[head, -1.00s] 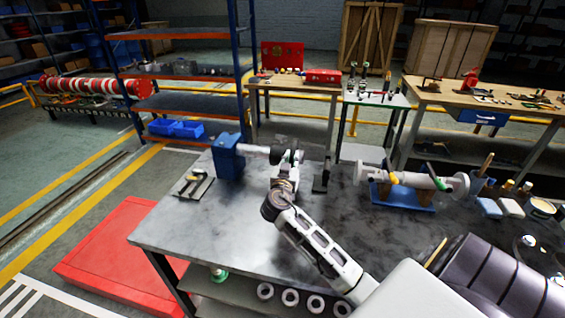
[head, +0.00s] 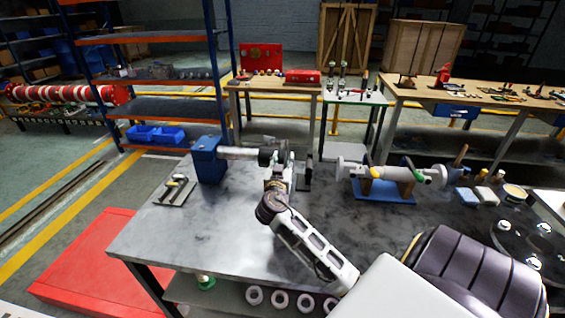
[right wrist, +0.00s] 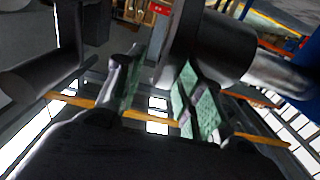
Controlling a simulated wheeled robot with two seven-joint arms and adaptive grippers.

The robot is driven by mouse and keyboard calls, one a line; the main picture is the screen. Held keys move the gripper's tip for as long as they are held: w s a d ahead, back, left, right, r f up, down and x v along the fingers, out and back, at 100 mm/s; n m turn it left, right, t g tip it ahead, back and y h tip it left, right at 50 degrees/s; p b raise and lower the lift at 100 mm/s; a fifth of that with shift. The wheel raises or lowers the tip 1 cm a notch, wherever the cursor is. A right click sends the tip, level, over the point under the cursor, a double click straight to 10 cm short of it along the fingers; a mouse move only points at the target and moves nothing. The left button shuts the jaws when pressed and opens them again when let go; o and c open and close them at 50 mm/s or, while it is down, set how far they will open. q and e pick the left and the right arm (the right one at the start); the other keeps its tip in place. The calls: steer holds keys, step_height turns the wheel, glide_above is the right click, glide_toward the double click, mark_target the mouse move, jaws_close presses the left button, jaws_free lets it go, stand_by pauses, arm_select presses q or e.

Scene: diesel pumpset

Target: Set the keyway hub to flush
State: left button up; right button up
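The keyway hub (head: 265,157) looks like the dark round piece on the grey shaft (head: 238,153), which sticks out rightward from a blue block (head: 207,160) on the bench. My right gripper (head: 283,158) is at the right side of the hub, partly covering it. In the right wrist view, the fingers with green pads (right wrist: 158,95) stand apart, with floor visible between them. The dark hub (right wrist: 225,45) and a disc-like face (right wrist: 181,38) are just beyond the fingertips. Whether a pad touches them is unclear. My left gripper is out of view.
A dark upright bracket (head: 305,173) stands right of my right gripper. A grey pipe piece on a blue cradle (head: 385,190) lies farther right. A small plate with tools (head: 176,190) lies at the left. The front left of the metal bench (head: 190,237) is clear.

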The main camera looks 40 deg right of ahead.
steer(key=shift+a, duration=0.1)
steer(key=shift+s+a, duration=0.3)
steer(key=shift+a, duration=0.2)
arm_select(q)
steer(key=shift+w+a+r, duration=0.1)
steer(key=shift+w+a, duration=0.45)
arm_select(e)
steer(key=v, duration=1)
steer(key=shift+s+a, duration=0.15)
steer(key=shift+s, duration=0.25)
steer(key=shift+r, duration=0.1)
